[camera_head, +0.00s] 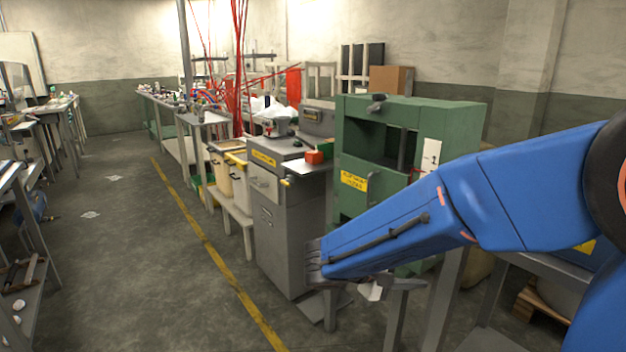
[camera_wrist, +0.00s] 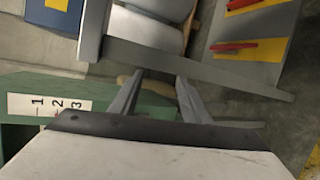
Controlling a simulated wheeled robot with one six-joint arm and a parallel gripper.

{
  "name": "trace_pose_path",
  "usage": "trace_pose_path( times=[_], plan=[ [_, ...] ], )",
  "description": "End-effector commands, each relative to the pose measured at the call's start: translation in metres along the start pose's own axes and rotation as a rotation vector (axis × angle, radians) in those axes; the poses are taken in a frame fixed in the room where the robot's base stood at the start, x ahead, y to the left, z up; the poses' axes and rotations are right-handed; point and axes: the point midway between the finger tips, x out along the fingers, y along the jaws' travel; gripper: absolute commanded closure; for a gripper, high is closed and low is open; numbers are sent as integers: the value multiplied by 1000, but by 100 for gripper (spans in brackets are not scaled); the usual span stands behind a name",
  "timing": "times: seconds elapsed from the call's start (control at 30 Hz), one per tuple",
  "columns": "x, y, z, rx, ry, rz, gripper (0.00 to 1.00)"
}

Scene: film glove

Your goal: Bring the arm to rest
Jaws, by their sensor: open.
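My arm (camera_head: 400,225), in a blue cover, reaches from the right edge to the left and slightly down, in front of the green machine (camera_head: 465,125).
The green machine also shows in the wrist view (camera_wrist: 120,98), with a numbered white label (camera_wrist: 45,104). Red cables (camera_head: 238,60) hang behind.

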Motion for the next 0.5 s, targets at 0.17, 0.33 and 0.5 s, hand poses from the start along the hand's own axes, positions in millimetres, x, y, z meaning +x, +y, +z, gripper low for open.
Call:
trace_pose_path(
  times=[0.17,0.33,0.5],
  plan=[
    [27,-9,52,35,-59,-199,57],
    [39,-24,93,81,-81,-383,57],
    [41,-41,130,151,-78,-569,57]
  ],
)
